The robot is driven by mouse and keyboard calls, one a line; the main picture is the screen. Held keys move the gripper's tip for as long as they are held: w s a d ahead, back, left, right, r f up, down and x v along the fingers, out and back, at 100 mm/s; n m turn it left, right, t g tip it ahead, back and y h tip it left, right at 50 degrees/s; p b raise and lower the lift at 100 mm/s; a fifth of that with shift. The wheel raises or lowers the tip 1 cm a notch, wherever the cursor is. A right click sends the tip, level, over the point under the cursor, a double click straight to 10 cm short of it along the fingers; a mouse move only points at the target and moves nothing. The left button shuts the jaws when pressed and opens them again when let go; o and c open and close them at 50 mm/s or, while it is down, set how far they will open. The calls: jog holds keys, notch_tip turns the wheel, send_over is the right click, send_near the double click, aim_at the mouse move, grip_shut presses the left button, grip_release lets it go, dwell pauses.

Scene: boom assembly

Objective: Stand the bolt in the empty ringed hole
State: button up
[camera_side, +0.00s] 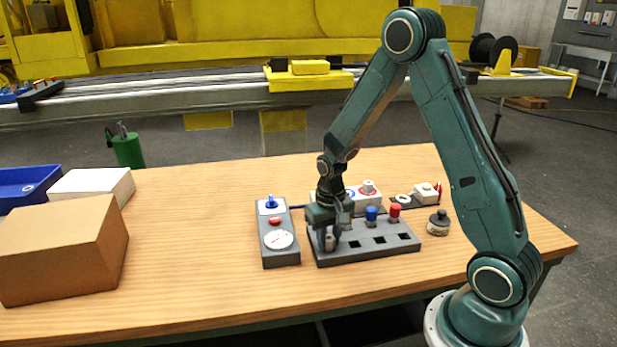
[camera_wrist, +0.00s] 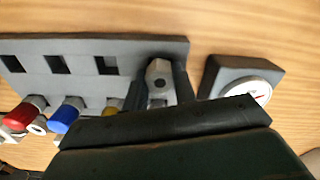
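A grey bolt (camera_wrist: 158,78) with a metal head stands at the left end of the front row of the dark grey rack (camera_side: 375,248). My gripper (camera_side: 331,236) is down over that end, with one finger on each side of the bolt. In the wrist view the fingers lie close against the bolt's sides; I cannot tell whether they press on it. Behind the rack is a white block (camera_side: 366,203) with a red ring and a blue ring. A light stud stands in the red ring. The blue ring is partly hidden by my arm.
Blue (camera_side: 371,214) and red (camera_side: 394,211) capped pieces stand in the rack's back row. A grey box with a dial (camera_side: 278,240) is left of the rack. A dark round pot (camera_side: 438,223) stands right. A cardboard box (camera_side: 65,245) is far left; the table between is clear.

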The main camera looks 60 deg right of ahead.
aim_at(329, 238)
jog(key=shift+c, duration=0.9)
jog(key=shift+r, duration=3.05)
jog(key=shift+r, duration=0.1)
jog(key=shift+r, duration=0.25)
notch_tip(329, 238, up, 10)
jog(key=w+d, duration=0.3)
jog(key=d, duration=0.7)
jog(key=w+d, duration=0.3)
jog(key=d, duration=0.8)
jog(key=shift+a+f, duration=0.1)
jog(key=shift+f, duration=2.4)
